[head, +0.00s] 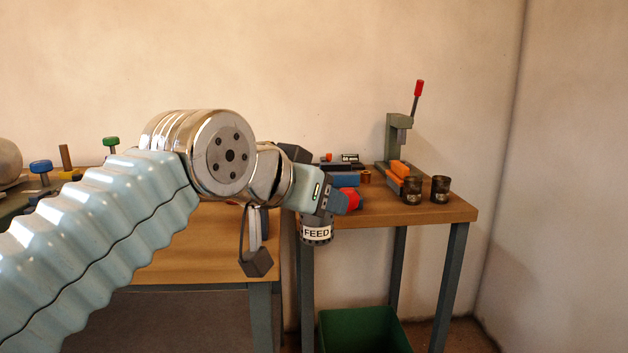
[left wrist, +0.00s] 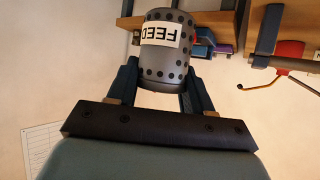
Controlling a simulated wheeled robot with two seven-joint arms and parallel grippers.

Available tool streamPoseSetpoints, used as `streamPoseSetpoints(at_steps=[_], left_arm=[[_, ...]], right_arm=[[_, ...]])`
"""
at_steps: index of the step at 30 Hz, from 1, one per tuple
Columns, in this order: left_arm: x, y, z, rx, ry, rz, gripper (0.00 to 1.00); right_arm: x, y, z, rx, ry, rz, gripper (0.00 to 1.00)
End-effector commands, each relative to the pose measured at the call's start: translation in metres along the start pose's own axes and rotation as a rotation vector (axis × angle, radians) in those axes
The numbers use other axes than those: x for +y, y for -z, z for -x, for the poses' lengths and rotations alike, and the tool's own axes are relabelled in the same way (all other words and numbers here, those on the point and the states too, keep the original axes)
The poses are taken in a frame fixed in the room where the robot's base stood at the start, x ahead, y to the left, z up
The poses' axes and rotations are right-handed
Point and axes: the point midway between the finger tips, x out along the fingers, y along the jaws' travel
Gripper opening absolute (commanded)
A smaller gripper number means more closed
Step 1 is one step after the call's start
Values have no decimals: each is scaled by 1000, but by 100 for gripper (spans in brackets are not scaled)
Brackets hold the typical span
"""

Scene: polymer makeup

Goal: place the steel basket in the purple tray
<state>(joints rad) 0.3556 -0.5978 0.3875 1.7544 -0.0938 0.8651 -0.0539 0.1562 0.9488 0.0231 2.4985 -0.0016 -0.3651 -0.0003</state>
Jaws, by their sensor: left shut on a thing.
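The steel basket (head: 317,232) is a dark grey cylinder with a white FEED label. My left gripper (head: 322,208) is shut on it and holds it in front of the left edge of the right-hand bench in the head view. In the left wrist view the basket (left wrist: 166,50) is between the two fingers of my left gripper (left wrist: 162,82), with its rows of holes showing. A small purple piece (left wrist: 225,48) shows past the basket there; I cannot tell whether it is the purple tray. The tray is not clear in the head view, where my gripper covers part of the bench. My right gripper is not in view.
The right-hand wooden bench (head: 440,212) bears a lever press (head: 392,140), orange blocks (head: 398,170) and two dark cups (head: 411,189) (head: 440,188). A green bin (head: 362,330) stands below. A left-hand bench (head: 190,262) holds blue and green knobs.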

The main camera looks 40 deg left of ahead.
Motion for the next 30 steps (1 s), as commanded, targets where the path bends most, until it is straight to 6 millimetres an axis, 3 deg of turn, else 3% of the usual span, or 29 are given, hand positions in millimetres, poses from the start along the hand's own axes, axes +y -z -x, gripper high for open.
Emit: streamPoseSetpoints(at_steps=[5,15,18,24,29,30], left_arm=[[15,-54,-57,-11,-57,-30,20],[55,-196,-211,-23,-206,-107,20],[63,-226,-246,-18,-237,-127,20],[73,-266,-291,-11,-277,-150,20],[79,-288,-316,-7,-301,-163,20],[77,-285,-315,-3,-296,-161,20]], right_arm=[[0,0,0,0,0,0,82],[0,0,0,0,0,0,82],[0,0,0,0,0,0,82],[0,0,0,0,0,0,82],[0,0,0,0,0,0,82],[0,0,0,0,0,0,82]])
